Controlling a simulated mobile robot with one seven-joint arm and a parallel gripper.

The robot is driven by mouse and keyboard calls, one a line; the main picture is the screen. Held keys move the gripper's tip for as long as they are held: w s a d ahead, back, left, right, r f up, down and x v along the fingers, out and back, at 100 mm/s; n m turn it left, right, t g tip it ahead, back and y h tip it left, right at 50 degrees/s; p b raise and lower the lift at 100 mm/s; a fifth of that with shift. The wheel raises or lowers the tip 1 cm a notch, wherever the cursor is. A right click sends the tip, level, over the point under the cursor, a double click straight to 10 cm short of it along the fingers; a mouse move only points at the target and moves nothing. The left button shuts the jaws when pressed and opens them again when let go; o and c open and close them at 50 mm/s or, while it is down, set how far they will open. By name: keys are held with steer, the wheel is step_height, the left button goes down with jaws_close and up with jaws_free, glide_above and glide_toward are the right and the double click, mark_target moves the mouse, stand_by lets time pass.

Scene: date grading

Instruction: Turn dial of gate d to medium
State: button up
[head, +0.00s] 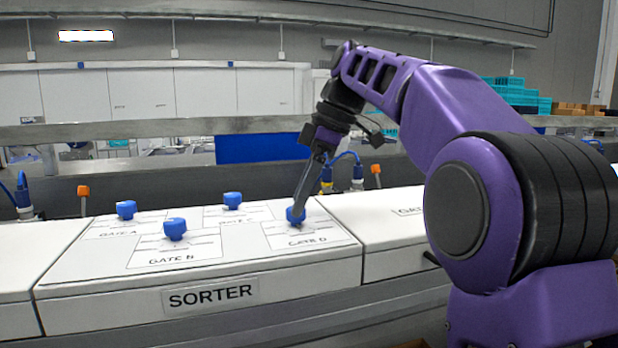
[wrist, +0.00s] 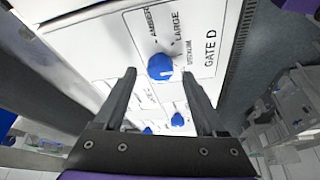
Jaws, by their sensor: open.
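The gate D dial (head: 296,216) is a blue knob on the white sorter panel, at the panel's right. It also shows in the wrist view (wrist: 160,66), with the printed words AMBER, LARGE and MEDIUM beside it and GATE D further right. A small pale mark shows on the knob, but I cannot tell which word it points at. My gripper (head: 299,205) is open and reaches down at this dial. In the wrist view its two fingertips (wrist: 160,76) lie to either side of the knob, with gaps visible. I cannot tell whether they touch it.
Three other blue dials stand on the same panel: gate A (head: 126,210), gate B (head: 175,229) and gate C (head: 232,201). A SORTER label (head: 210,295) is on the front face. A metal rail (head: 150,128) runs behind the panel. Blue connectors (head: 357,180) stand behind gate D.

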steer(key=v, duration=0.6)
steer(key=shift+d+r, duration=0.1)
stand_by(0.3)
